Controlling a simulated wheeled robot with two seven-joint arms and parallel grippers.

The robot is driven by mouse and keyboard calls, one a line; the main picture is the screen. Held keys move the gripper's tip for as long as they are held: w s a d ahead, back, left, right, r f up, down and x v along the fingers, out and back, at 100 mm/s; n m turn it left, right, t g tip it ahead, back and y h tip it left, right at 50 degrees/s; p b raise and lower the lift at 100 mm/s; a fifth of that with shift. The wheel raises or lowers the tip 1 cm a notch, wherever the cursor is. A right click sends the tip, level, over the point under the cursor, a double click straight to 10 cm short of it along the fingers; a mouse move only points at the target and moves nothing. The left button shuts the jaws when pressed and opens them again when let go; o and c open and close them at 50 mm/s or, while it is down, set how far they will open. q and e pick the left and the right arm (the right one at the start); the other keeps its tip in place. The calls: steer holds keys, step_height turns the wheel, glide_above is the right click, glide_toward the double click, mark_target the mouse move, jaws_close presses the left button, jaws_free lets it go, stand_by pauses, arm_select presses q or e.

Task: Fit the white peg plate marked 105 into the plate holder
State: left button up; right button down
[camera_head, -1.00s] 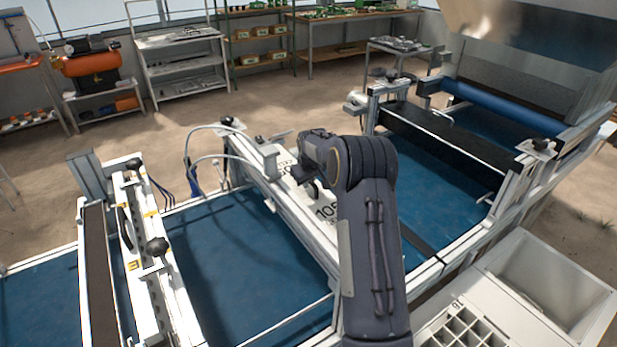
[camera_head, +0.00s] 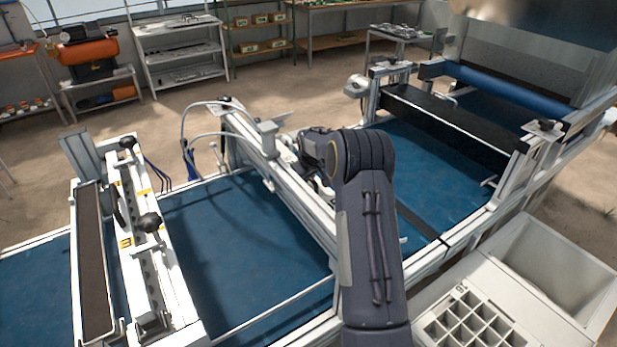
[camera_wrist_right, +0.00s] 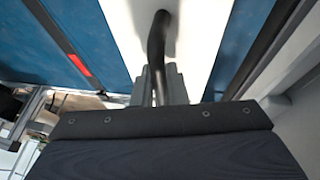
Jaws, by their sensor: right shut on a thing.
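The white plate (camera_wrist_right: 195,45) shows in the right wrist view with a curved black handle (camera_wrist_right: 157,45) standing from it. My right gripper (camera_wrist_right: 160,88) is shut on this handle. In the head view my right gripper (camera_head: 312,172) is beside the pale metal crossbeam (camera_head: 282,178), and my arm covers most of the plate. The mark 105 cannot be read now. I cannot tell which part is the plate holder, or whether the plate touches it. My left gripper is out of view.
A blue belt (camera_head: 240,255) runs below the crossbeam. A white unit with black knobs (camera_head: 150,222) stands to the left. A compartment box (camera_head: 448,318) and an open white bin (camera_head: 520,225) are at the lower right. Cables (camera_head: 186,145) loop beside the crossbeam's far end.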

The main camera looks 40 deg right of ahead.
steer(key=shift+s+b, duration=0.1)
steer(key=shift+b, duration=0.2)
stand_by(0.9)
steer(key=shift+f, duration=0.25)
steer(key=c, duration=1.4)
jaws_free()
steer(key=shift+o, duration=0.2)
steer(key=shift+s+f, duration=0.1)
steer(key=b+v, duration=0.2)
steer(key=v, duration=0.6)
steer(key=shift+f, duration=0.1)
